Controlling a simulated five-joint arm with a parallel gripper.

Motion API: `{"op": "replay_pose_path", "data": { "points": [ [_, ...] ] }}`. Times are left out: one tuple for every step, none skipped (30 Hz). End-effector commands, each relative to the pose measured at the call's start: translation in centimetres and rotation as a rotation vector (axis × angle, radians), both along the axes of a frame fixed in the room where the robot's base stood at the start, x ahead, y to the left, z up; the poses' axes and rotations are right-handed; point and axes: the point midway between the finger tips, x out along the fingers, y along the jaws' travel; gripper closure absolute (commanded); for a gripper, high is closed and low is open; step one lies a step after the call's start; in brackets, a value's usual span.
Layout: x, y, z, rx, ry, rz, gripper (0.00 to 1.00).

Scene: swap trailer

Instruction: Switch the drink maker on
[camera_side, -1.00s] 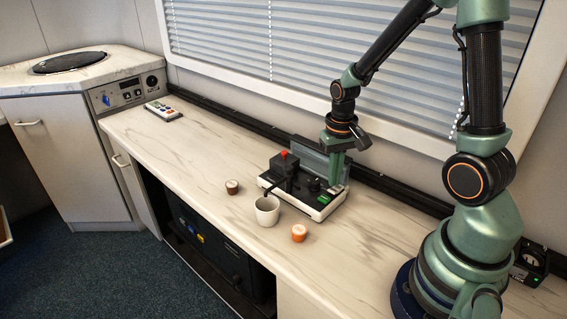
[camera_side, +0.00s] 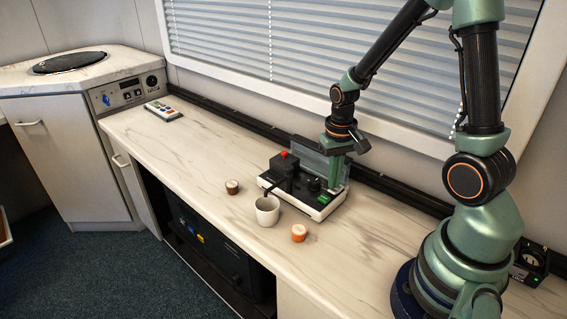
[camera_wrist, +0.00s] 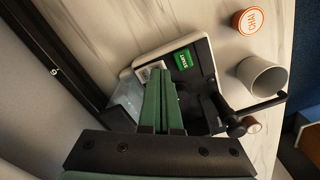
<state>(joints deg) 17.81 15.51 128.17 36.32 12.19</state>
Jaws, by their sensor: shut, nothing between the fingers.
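The drink maker (camera_side: 318,205) is a low black and white machine on the counter, with a red knob (camera_side: 284,154) on top and a clear panel at its back. A green START button (camera_wrist: 184,60) shows on it in the wrist view and as a small green patch (camera_side: 324,198) in the side view. My gripper (camera_side: 334,186) is shut and empty, pointing down over the back right of the machine. In the wrist view its fingertips (camera_wrist: 157,72) appear beside the START button, not over it. Whether they touch the machine I cannot tell.
A white cup (camera_side: 267,211) stands in front of the machine by its spout. An orange CHAI pod (camera_side: 299,233) and a brown pod (camera_side: 232,187) lie nearby. The counter (camera_side: 195,152) between is clear. The window blind is close behind.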

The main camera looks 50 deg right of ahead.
Motion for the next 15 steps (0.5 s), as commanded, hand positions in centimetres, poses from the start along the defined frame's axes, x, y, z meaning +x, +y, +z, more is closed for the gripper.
{"op": "replay_pose_path", "data": {
  "points": [
    [-0.02, 0.01, -0.1, 0.0, 0.001, 0.0, 1.0],
    [-0.02, 0.01, -0.14, 0.0, 0.001, 0.0, 1.0],
    [-0.02, 0.01, -0.2, 0.0, 0.001, 0.0, 1.0],
    [-0.02, 0.01, -0.24, 0.0, 0.001, 0.0, 1.0],
    [-0.02, 0.01, -0.29, 0.0, 0.001, 0.0, 1.0],
    [-0.01, 0.0, -0.34, 0.0, 0.001, 0.0, 1.0],
    [-0.02, 0.01, -0.38, 0.0, 0.001, 0.0, 1.0],
    [-0.02, 0.01, -0.42, 0.0, 0.001, 0.0, 1.0],
    [-0.02, 0.0, -0.47, 0.0, 0.001, 0.0, 1.0],
    [-0.02, 0.0, -0.51, 0.0, 0.001, 0.0, 1.0],
    [-0.02, 0.0, -0.55, 0.0, 0.001, 0.0, 1.0],
    [-0.02, 0.01, -0.6, 0.0, 0.001, 0.0, 1.0],
    [-0.02, 0.01, -0.64, 0.0, 0.001, 0.0, 1.0],
    [-0.03, 0.01, -0.68, 0.0, 0.001, 0.0, 1.0],
    [-0.02, 0.01, -0.73, 0.0, 0.001, 0.0, 1.0]
  ]
}}
